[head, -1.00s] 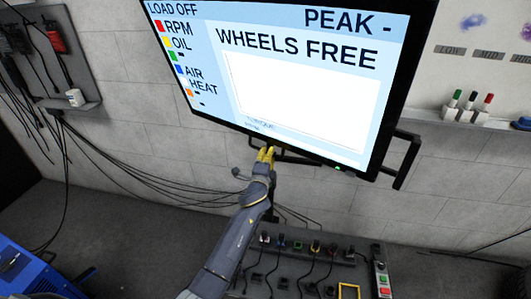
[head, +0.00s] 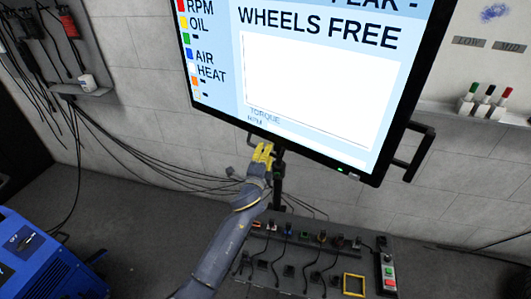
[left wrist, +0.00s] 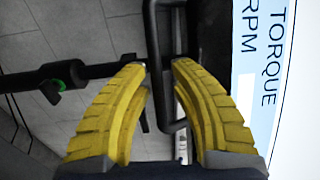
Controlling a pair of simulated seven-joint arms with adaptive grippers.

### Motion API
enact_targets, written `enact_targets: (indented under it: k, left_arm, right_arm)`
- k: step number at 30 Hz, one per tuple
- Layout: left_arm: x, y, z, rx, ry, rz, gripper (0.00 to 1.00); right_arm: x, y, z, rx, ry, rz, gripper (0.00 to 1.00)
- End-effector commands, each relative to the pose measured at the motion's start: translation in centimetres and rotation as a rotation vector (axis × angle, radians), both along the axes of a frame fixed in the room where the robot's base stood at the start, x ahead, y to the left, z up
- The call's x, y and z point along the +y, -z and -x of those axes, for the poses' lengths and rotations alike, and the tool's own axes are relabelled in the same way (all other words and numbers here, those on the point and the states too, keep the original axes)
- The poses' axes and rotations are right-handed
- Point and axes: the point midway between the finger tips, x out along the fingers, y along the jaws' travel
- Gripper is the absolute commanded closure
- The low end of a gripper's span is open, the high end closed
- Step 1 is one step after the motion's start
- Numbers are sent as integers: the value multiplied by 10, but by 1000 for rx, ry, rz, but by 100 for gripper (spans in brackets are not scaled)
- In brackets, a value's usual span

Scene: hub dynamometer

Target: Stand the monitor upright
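The monitor (head: 318,90) fills the upper middle of the head view, with its lower edge slanting down to the right. Its screen also shows at the right of the left wrist view (left wrist: 295,110). A black handle (head: 412,155) projects beyond its lower right corner. My left gripper (head: 263,152) has yellow fingers and is just below the monitor's lower edge. In the left wrist view (left wrist: 160,66) the fingers are apart, with a black bar (left wrist: 167,40) in line with the gap. Whether the fingers touch it is unclear. My right gripper is not in view.
A dark stand post (head: 279,180) rises close beside my left gripper. Below is a control panel (head: 300,258) with several switches and cables. A blue machine (head: 45,262) stands at lower left. Loose cables (head: 150,165) hang along the wall. Markers (head: 485,103) sit on a shelf at right.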

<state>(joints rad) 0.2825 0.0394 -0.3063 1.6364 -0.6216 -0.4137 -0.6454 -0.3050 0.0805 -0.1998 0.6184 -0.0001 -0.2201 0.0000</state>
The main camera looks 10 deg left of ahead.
Motion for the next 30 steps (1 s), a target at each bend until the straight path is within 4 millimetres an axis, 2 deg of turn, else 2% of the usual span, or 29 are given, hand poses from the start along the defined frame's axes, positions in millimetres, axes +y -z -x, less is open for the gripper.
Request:
enact_targets:
  k: [7, 11, 24, 30]
  left_arm:
    - [-1, 2, 3, 2, 1, 1, 78]
    - [0, 3, 15, 2, 2, 2, 78]
    - [4, 8, 88, 2, 1, 0, 78]
    - [6, 10, 109, 2, 1, 1, 78]
  right_arm:
    - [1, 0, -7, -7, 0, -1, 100]
    - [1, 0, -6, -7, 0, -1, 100]
    - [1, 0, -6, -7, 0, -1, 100]
    - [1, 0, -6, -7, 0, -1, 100]
